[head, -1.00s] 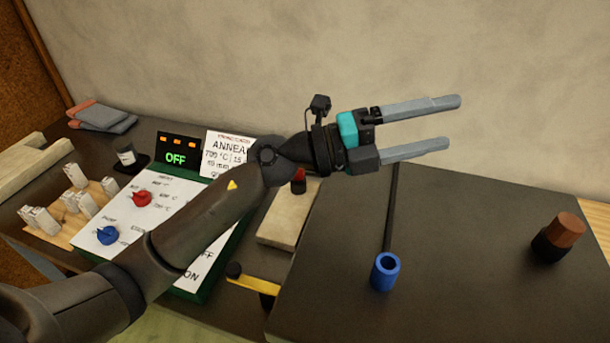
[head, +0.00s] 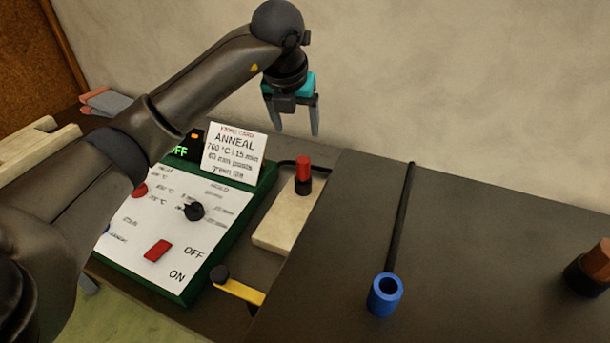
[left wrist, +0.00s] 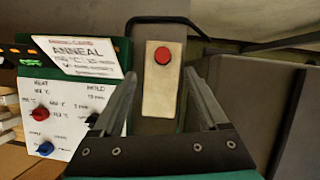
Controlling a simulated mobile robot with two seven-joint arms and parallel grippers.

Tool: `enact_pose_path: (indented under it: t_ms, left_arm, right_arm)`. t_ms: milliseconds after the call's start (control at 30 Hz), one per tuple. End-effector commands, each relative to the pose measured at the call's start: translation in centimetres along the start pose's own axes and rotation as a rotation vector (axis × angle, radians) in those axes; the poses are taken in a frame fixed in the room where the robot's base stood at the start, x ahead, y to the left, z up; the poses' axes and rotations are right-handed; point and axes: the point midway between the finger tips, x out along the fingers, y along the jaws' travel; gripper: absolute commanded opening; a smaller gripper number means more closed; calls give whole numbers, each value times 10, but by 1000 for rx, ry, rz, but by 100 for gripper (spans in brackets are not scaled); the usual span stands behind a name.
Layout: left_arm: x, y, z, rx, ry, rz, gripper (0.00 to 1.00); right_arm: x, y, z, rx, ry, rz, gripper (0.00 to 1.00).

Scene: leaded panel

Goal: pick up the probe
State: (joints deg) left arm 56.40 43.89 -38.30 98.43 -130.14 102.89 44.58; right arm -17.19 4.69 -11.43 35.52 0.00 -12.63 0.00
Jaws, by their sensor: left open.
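A red-topped cylinder with a black collar, which looks like the probe (head: 303,175), stands upright on a cream block (head: 275,226). In the left wrist view the probe (left wrist: 163,56) shows from above as a red disc on the cream block (left wrist: 160,97), beyond and between my fingers. My left gripper (head: 298,127) is open and empty, fingers pointing down. In the head view it shows above and behind the probe, apart from it. The fingers also frame the left wrist view (left wrist: 163,78). My right gripper is not in view.
A green-framed control panel (head: 210,262) with an ANNEAL card (head: 233,155) stands left of the block. A dark box (head: 340,235) rises to the right, bearing a blue hollow cylinder (head: 385,295) and a brown-and-black knob (head: 590,268). A yellow lever (head: 240,291) sits in front.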

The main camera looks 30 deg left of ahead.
Motion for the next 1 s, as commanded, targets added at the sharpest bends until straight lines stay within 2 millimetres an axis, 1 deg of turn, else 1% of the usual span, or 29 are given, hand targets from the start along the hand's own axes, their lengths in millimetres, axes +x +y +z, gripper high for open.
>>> enact_pose_path:
  t_ms: [33,100,300,400,567,667,800,900,1000]
  left_arm:
    - [13,0,-2,0,7,1,76]
    - [29,-1,-3,0,8,-1,76]
    - [68,-2,-3,2,6,-3,76]
    - [79,-2,-2,2,3,-4,76]
    - [88,-2,-3,4,2,-5,76]
    - [100,-4,-7,3,5,-6,76]
    - [121,-5,-11,3,4,-5,76]
    - [132,-5,-10,2,3,-5,76]
    - [136,-5,-10,3,2,-6,76]
  right_arm:
    - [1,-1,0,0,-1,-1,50]
    - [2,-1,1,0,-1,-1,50]
    - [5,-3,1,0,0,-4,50]
    - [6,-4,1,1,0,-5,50]
    - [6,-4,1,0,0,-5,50]
    - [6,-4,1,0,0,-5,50]
    - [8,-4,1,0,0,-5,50]
    - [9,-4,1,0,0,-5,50]
    - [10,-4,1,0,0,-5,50]
